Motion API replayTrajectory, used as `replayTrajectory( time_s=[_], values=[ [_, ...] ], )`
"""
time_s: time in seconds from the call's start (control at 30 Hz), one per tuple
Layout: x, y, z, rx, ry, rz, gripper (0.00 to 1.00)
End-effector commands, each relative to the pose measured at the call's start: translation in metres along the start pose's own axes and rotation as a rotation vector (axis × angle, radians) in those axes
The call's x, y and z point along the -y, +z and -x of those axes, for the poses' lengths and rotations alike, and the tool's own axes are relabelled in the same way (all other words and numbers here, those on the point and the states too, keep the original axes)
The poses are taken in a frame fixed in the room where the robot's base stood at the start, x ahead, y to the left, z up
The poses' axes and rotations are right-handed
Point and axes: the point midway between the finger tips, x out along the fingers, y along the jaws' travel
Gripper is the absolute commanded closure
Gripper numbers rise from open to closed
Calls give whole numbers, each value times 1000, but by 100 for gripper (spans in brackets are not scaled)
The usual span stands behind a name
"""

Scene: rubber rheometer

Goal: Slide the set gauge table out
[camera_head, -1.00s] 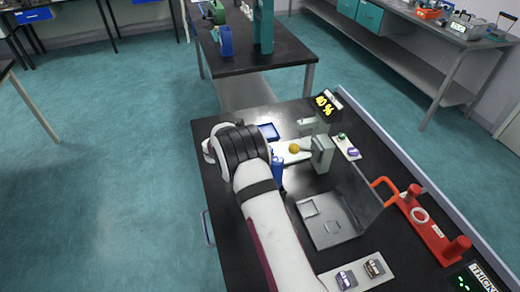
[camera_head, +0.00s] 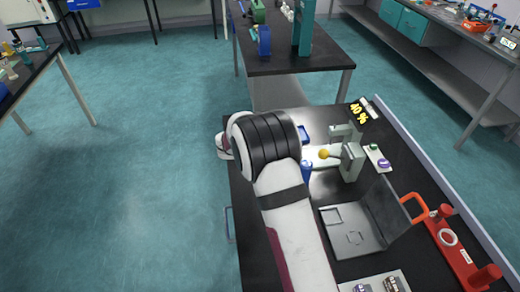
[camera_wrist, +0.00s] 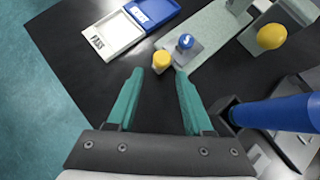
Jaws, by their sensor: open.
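The set gauge (camera_head: 352,162) is a grey-green stand with a yellow ball on the dark bench; it also shows at the top right of the wrist view (camera_wrist: 285,15). A pale base (camera_wrist: 212,35) runs out from it. At the base's near end is a small grey plate (camera_wrist: 196,60), seemingly the gauge table, bearing a blue round piece (camera_wrist: 185,42). A small yellow knob (camera_wrist: 162,60) is at its front. My gripper (camera_wrist: 158,74) is open, its teal fingertips just short of the knob, one on each side. The head view hides my gripper behind my arm.
A blue upright cylinder (camera_wrist: 275,113) stands close to the right finger; the head view shows it too (camera_head: 307,171). A white PASS tray (camera_wrist: 112,36) and a blue RETRY tray (camera_wrist: 153,10) lie ahead left. An open-lidded grey box (camera_head: 350,238) and red device (camera_head: 450,240) are at right.

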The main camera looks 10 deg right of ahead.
Motion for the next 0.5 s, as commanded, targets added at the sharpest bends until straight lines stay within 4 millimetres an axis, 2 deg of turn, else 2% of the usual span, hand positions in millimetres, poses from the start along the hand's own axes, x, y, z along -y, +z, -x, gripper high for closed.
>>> replayTrajectory(
  time_s=[0.03, 0.1, 0.2, 0.33, 0.5],
  values=[
    [-1, 1, 17, 2, 3, -1, 49],
    [-1, 0, 38, 1, 4, -1, 49],
    [-1, 0, 63, 1, 3, -1, 49],
    [0, 0, 81, 0, 1, 0, 49],
    [0, 0, 87, -1, 0, -1, 49]
  ],
)
